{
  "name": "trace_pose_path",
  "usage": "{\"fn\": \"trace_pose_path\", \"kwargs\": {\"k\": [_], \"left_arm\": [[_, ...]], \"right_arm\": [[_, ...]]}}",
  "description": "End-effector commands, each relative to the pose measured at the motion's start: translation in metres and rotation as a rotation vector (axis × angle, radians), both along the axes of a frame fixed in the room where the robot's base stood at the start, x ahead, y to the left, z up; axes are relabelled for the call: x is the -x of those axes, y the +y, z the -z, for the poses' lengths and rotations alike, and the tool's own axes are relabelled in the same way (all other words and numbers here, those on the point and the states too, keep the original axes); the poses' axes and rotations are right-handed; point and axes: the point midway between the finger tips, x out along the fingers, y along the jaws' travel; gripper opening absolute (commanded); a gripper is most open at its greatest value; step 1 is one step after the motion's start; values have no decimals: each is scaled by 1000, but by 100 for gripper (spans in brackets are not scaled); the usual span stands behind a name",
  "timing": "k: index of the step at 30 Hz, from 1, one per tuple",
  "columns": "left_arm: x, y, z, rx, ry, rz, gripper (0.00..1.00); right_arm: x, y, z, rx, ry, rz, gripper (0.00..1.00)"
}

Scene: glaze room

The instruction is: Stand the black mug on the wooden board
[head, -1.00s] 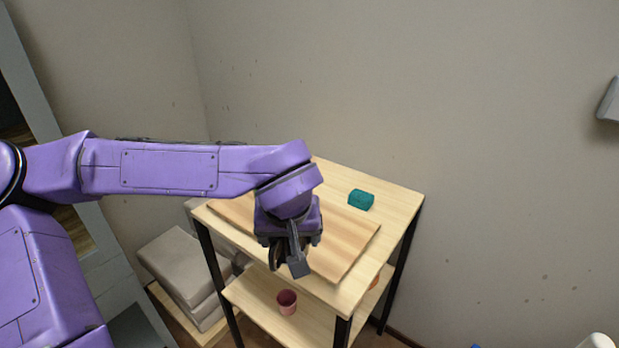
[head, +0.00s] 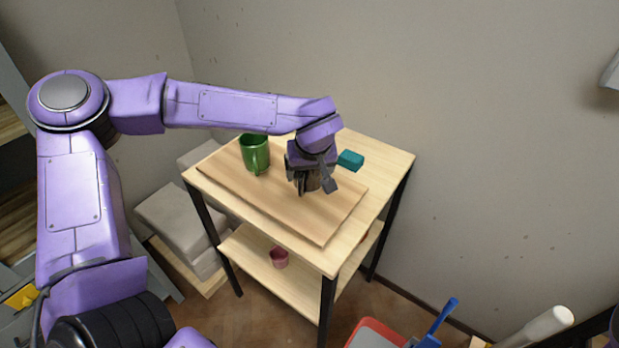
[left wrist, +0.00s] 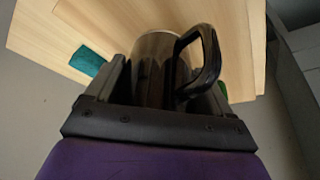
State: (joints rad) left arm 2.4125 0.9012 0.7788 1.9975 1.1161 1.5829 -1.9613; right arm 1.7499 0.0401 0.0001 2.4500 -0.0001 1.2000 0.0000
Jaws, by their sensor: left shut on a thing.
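The black mug (left wrist: 152,72) shows large in the left wrist view, between the fingers of my left gripper, with its handle toward the right. In the head view my left gripper (head: 314,187) is shut on it over the wooden board (head: 318,224), and the mug is mostly hidden there. I cannot tell whether the mug's base touches the board. The board lies on the top of a small light-wood table. My right gripper is not in view.
A green mug (head: 256,154) stands on the board's left part. A teal block (head: 350,159) lies on the table (head: 395,165) behind the board. A pink cup (head: 279,258) is on the lower shelf. The board's front right part is bare.

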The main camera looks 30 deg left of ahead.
Motion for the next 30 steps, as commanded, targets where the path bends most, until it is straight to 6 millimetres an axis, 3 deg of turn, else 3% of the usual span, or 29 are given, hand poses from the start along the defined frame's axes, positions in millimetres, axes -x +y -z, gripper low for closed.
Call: {"fn": "trace_pose_path", "kwargs": {"k": [6, 17, 18, 19, 26, 30], "left_arm": [[-3, 0, 32, 0, 2, 1, 41], [-3, 0, 37, 0, 0, 1, 41], [-3, 0, 38, 0, 0, 1, 92], [-3, 0, 38, 0, 0, 0, 100], [-3, 1, 37, 0, 0, 0, 100], [0, -3, 21, 1, -3, 1, 100]], "right_arm": [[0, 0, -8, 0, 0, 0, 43], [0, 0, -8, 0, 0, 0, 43], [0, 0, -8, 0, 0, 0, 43], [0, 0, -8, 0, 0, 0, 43], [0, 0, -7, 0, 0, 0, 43], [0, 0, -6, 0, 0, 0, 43]]}}
